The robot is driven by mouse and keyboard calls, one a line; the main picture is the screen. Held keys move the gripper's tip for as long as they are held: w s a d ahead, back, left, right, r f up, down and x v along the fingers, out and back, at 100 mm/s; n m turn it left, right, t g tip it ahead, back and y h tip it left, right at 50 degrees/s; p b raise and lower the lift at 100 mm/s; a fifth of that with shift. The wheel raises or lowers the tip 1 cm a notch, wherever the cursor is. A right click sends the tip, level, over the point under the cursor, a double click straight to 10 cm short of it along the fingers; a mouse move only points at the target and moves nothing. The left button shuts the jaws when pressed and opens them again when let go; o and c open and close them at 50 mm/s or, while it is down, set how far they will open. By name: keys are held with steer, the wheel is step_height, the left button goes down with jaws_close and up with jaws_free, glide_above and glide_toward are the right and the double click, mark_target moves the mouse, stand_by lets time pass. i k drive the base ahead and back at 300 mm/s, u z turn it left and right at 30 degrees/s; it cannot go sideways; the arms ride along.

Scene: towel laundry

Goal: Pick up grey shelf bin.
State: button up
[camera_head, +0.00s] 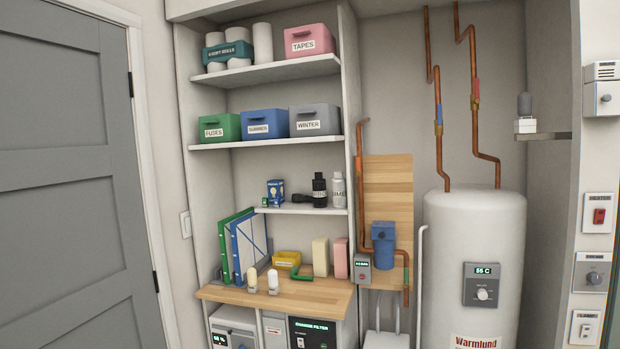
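The grey shelf bin (315,119) has a label reading "WINTER". It stands upright on the middle shelf (265,141), at the right end of a row of bins. A blue bin (264,123) stands close to its left, and the shelf unit's right side panel (351,120) rises just to its right. My gripper does not show in this view.
A green bin (220,127) labelled "FUSES" is farther left. A pink bin (311,40) stands on the shelf above. Bottles (319,190) stand below. The wooden counter (280,290) holds folders and small items. A white tank (474,260) with copper pipes stands right, a grey door (65,180) left.

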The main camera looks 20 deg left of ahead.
mark_target(320, 119)
steer(key=u, duration=0.25)
steer(key=i, duration=2.65)
steer(key=u, duration=0.25)
